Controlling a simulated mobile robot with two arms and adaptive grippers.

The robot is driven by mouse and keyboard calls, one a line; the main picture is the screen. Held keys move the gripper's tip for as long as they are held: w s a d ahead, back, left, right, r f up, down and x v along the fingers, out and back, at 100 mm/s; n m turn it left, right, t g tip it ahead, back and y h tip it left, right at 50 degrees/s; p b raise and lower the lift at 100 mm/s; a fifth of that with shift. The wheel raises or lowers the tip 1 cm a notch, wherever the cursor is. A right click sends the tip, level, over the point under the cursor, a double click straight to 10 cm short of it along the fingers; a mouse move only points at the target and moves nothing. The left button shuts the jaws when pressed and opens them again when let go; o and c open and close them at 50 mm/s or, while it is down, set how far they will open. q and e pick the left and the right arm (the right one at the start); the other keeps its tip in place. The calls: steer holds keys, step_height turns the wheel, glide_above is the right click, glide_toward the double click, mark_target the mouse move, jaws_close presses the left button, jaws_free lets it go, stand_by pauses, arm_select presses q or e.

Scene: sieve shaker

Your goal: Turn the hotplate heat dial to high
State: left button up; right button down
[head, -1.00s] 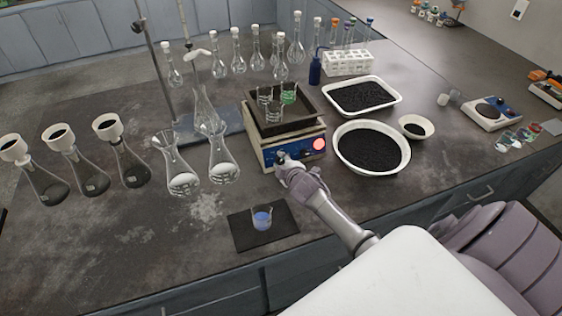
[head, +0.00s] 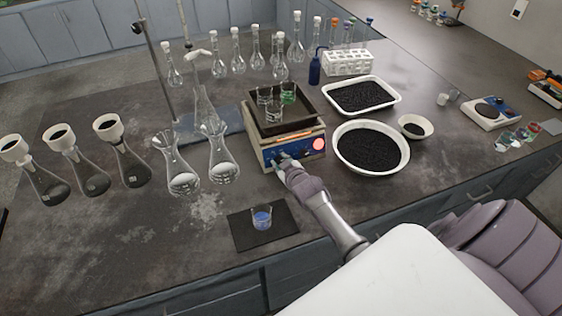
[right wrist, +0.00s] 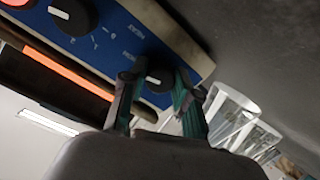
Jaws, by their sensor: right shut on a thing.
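The hotplate (head: 268,153) stands mid-bench with a blue front panel, a round pink lamp (head: 318,144) and an orange strip (head: 297,141). My right gripper (head: 281,161) is at the left end of this panel. In the right wrist view its two fingers (right wrist: 157,88) are shut on a black dial (right wrist: 158,76) with a white pointer mark, next to printed lettering that seems to read HEAT. A second black dial (right wrist: 72,15) sits further along the panel. The fingers partly hide the gripped dial and its scale. My left gripper is not in view.
A dark tray (head: 252,117) with small beakers sits on top of the hotplate. Glass flasks (head: 221,168) stand close to its left. A white bowl of black grains (head: 342,160) is at its right. A beaker of blue liquid (head: 262,217) stands on a dark mat in front.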

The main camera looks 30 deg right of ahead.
steer(key=shift+s+f, duration=0.1)
steer(key=shift+f, duration=0.05)
stand_by(0.3)
steer(key=c, duration=0.9)
jaws_free()
steer(key=shift+o, duration=0.2)
steer(key=v, duration=1.2)
